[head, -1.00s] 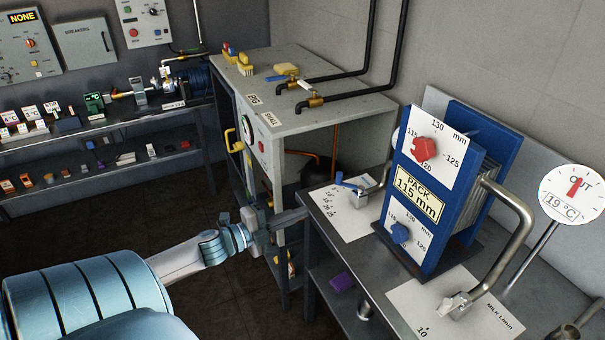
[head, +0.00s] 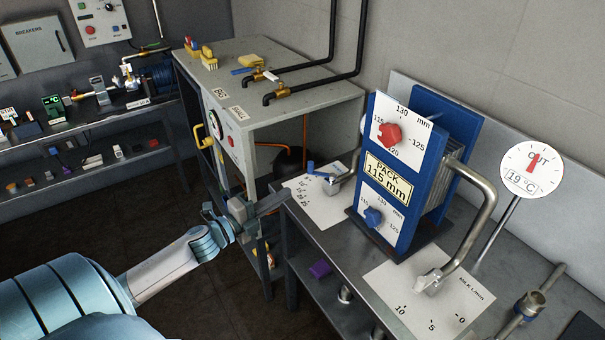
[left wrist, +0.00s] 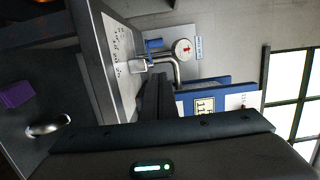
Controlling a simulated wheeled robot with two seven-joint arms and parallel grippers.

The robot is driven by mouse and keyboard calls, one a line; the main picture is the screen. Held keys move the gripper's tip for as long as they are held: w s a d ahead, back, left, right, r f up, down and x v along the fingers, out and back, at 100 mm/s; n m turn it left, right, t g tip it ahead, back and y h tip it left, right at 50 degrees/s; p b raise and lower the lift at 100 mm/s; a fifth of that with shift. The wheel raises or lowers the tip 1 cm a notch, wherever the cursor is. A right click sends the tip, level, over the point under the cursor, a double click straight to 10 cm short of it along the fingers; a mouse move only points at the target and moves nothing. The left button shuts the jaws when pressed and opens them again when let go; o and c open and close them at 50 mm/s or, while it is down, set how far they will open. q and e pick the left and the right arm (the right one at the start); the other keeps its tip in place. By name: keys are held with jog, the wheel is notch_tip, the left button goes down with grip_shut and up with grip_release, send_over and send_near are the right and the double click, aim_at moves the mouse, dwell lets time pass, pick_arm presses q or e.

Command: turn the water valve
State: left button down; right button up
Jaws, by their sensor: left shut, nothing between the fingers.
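The water valve, with a blue lever handle (head: 322,171), stands on the metal bench behind a white scale card (head: 318,206), left of the blue plate pack. A bent metal pipe rises from it. In the left wrist view the blue handle (left wrist: 155,43) is beyond the fingers, near the card. My left gripper (head: 281,200) is shut and empty. In the head view it is left of the card's near-left edge, apart from the handle. In the left wrist view its dark fingers (left wrist: 155,95) point toward the valve. My right gripper is not in view.
The blue plate pack (head: 398,165) with red and blue knobs stands right of the valve. A milk valve (head: 428,281) on another card is in front. A grey cabinet (head: 300,115) stands behind left. A purple block (head: 320,269) lies on the lower shelf.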

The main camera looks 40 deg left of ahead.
aim_at(309, 168)
pick_arm(q)
jog(key=p+x, duration=0.2)
jog(key=x, duration=0.5)
jog(key=shift+w+r, duration=0.1)
jog(key=shift+r, duration=0.1)
jog(key=w, duration=0.1)
jog(key=w+a+p, duration=0.1)
jog(key=shift+w+a+f, duration=0.1)
jog(key=shift+w+a, duration=0.05)
jog(key=shift+w, duration=0.2)
jog(key=shift+w+a+p, duration=0.35)
jog(key=shift+w+p, duration=0.05)
jog(key=shift+w, duration=0.15)
jog(key=shift+w+f, duration=0.1)
jog(key=shift+w+a+f+b, duration=0.1)
jog(key=shift+w+a+b, duration=0.2)
jog(key=shift+b, duration=0.1)
jog(key=shift+w+a, duration=0.35)
jog(key=shift+w, duration=0.05)
